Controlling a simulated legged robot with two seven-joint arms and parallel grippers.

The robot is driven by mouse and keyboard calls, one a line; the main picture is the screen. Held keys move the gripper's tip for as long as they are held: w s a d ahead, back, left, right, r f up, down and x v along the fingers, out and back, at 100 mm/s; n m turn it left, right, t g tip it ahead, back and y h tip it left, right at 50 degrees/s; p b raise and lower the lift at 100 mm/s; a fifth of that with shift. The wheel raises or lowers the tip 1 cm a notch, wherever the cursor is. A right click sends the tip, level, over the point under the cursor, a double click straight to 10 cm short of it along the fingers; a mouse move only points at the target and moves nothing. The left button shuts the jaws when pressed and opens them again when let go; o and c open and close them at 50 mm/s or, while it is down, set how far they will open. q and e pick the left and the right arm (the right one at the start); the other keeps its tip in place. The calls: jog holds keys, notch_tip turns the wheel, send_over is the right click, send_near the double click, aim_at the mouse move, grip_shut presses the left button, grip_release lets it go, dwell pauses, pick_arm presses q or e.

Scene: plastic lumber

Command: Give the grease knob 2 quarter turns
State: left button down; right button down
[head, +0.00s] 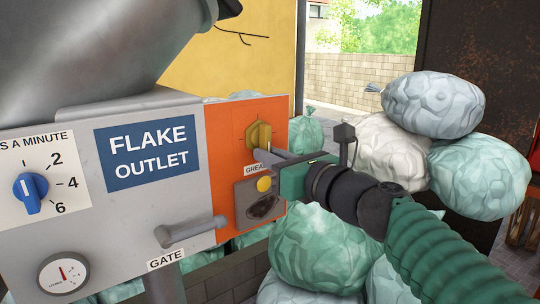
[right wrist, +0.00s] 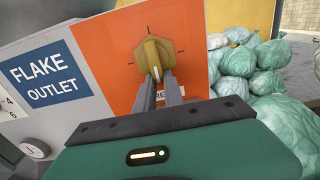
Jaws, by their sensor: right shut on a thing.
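The yellow grease knob (head: 258,136) sits on the orange panel (head: 222,130), above a label partly hidden by my gripper. In the right wrist view the knob (right wrist: 154,54) has its grip roughly upright, with a pale mark at its lower end and small dark ticks on the panel around it. My right gripper (head: 268,150) reaches in from the right. In the right wrist view its two grey fingers (right wrist: 158,82) are shut on the lower end of the knob, one on each side. My left gripper is not in view.
Below the knob is a grey box with a yellow button (head: 264,184). A gate handle (head: 190,232) sticks out at lower left of it. Further left are a blue dial (head: 30,192) and a gauge (head: 63,275). Stuffed bags (head: 320,247) are piled behind my right arm.

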jog(key=shift+r, duration=0.35)
jog(key=c, duration=1.4)
grip_release()
jog(key=shift+d, duration=0.1)
jog(key=shift+c, duration=0.2)
jog(key=shift+f, duration=0.1)
jog(key=shift+s, duration=0.15)
